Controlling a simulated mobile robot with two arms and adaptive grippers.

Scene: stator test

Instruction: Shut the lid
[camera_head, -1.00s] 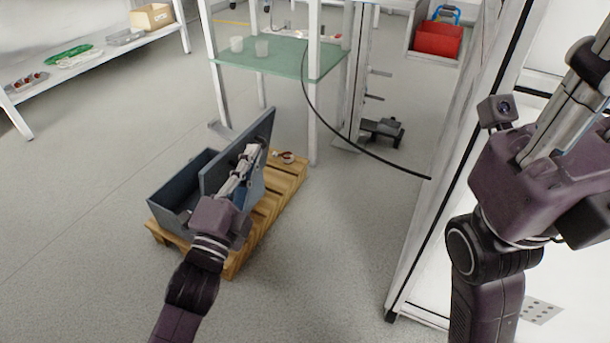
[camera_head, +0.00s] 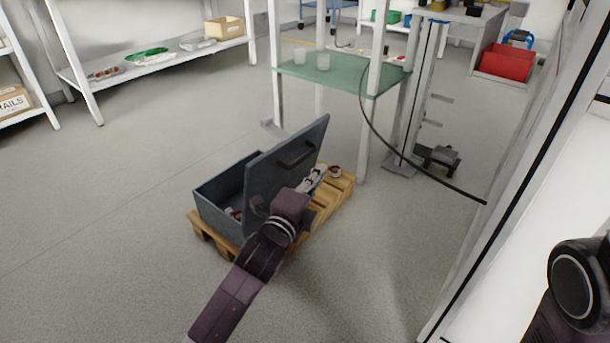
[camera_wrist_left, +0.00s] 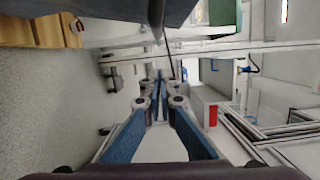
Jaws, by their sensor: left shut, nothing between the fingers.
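The grey-blue box (camera_head: 212,205) sits on a wooden pallet (camera_head: 203,232) on the floor. Its lid (camera_head: 288,160) stands open, raised steeply and tilted, with a dark handle (camera_head: 294,153) on the face towards me. My left gripper (camera_head: 318,171) is at the right of the lid, on its outer side, low over the pallet. In the left wrist view its fingers (camera_wrist_left: 159,80) are together with nothing between them. A dark panel edge, probably the lid (camera_wrist_left: 90,8), crosses the top of that view. I cannot tell whether the gripper touches the lid. My right gripper is out of view.
A small round part (camera_head: 335,171) lies on the pallet's far end. Something small shows inside the box (camera_head: 236,214). A green-topped table (camera_head: 340,77) stands behind, with a black cable hanging from it. Open floor lies to the left and in front.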

